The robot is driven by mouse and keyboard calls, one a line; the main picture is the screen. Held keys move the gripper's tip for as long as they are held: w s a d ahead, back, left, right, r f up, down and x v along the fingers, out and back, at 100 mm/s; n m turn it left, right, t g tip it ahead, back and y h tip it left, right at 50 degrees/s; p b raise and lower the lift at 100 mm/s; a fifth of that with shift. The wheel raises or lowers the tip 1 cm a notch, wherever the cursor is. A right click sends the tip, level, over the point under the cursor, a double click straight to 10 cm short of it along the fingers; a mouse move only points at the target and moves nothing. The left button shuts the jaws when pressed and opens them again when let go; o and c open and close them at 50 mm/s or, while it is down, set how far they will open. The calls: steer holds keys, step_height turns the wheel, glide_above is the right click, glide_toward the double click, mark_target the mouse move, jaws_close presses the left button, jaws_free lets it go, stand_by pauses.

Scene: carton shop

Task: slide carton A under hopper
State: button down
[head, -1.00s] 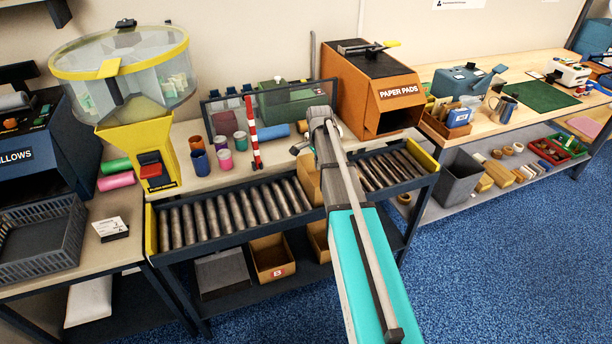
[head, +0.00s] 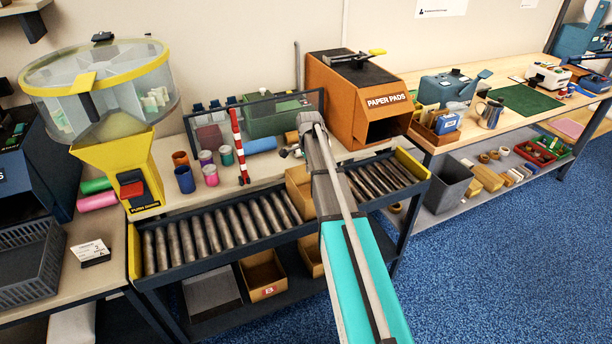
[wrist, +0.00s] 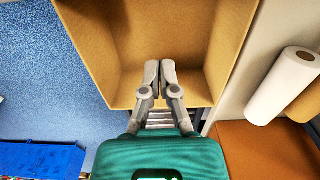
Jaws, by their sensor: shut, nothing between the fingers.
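An open brown carton (head: 298,190) sits on the roller conveyor (head: 215,225), right of its middle and partly hidden by my arm. Its letter is not visible. In the wrist view the open carton (wrist: 215,70) fills the top middle. My gripper (wrist: 166,64) is shut and empty; its fingertips overlap the near side of the carton's opening, and I cannot tell whether they touch it. The head view hides my gripper behind my arm. The hopper (head: 100,85), a clear drum with a yellow rim and yellow chute (head: 117,170), stands at the conveyor's left end, apart from the carton.
The rollers between carton and hopper are clear. Cups (head: 184,179) and a red-white post (head: 239,145) stand behind the conveyor. The orange paper pads machine (head: 360,95) is behind right. A carton marked B (head: 268,291) is on the shelf below. A paper roll (wrist: 284,85) lies right of the carton.

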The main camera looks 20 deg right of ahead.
mark_target(299, 192)
steer(key=shift+f+b, duration=4.9)
steer(key=shift+f, duration=0.1)
steer(key=shift+s+a+r, duration=0.1)
steer(key=shift+a+r, duration=0.05)
steer(key=shift+a, duration=0.45)
steer(key=shift+a+r, duration=0.1)
steer(key=shift+a, duration=1.3)
